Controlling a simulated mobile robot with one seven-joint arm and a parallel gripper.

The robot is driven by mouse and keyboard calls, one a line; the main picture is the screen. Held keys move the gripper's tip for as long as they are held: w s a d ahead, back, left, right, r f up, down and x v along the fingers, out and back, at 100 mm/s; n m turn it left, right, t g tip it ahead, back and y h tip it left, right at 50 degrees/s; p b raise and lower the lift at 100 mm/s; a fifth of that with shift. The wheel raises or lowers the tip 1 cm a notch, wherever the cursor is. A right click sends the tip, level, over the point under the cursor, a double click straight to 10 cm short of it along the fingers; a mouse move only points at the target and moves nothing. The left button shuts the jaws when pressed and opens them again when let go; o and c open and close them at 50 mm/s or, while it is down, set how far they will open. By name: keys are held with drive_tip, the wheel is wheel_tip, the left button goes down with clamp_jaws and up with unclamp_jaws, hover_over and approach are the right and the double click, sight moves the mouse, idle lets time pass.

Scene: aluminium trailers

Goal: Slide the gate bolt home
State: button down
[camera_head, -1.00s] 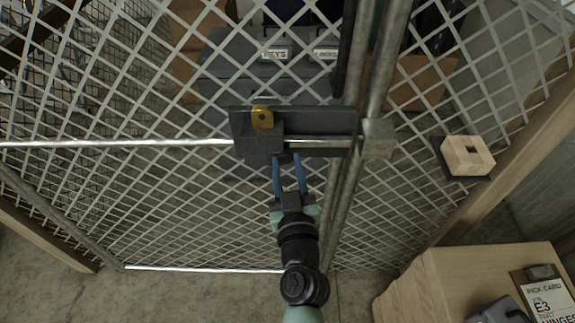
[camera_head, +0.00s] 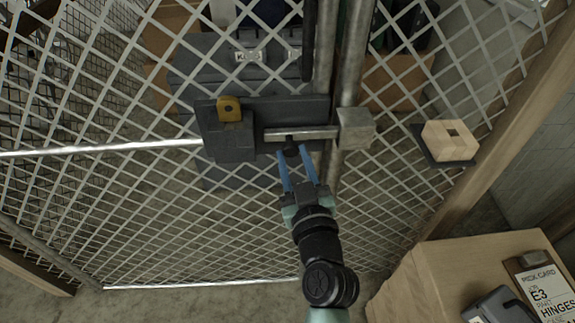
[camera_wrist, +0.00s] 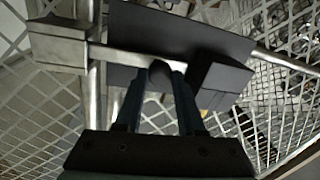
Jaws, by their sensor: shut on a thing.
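The bolt (camera_head: 318,132) is a flat silver bar on a dark backing plate (camera_head: 310,106) on the mesh gate. Its right end meets the grey keeper block (camera_head: 356,128) on the post; I cannot tell how deep it sits inside. Its left end shows clear of the dark housing (camera_head: 232,141). My gripper (camera_head: 292,150) is shut on the bolt's dark knob (camera_head: 291,146), blue fingers on both sides. In the wrist view the knob (camera_wrist: 160,76) stands between the fingers, and the bar (camera_wrist: 125,57) runs to the keeper block (camera_wrist: 62,44).
A wooden cabinet (camera_head: 440,280) with a clipboard (camera_head: 540,290) stands at lower right. Grey boxes are behind the mesh.

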drive_tip(key=shift+d, duration=0.25)
drive_tip(key=c, duration=0.5)
unclamp_jaws()
drive_tip(key=shift+d, duration=0.1)
drive_tip(key=shift+s+d+b, duration=0.2)
drive_tip(key=shift+s+b, duration=0.45)
drive_tip(key=shift+s, duration=1.5)
drive_tip(key=shift+s+d+b, duration=0.25)
drive_tip(key=shift+s+b, duration=0.35)
drive_tip(key=shift+s, duration=1.55)
drive_tip(key=shift+s+d+b, duration=0.2)
drive_tip(key=shift+s+b, duration=0.45)
drive_tip(key=shift+s, duration=1.5)
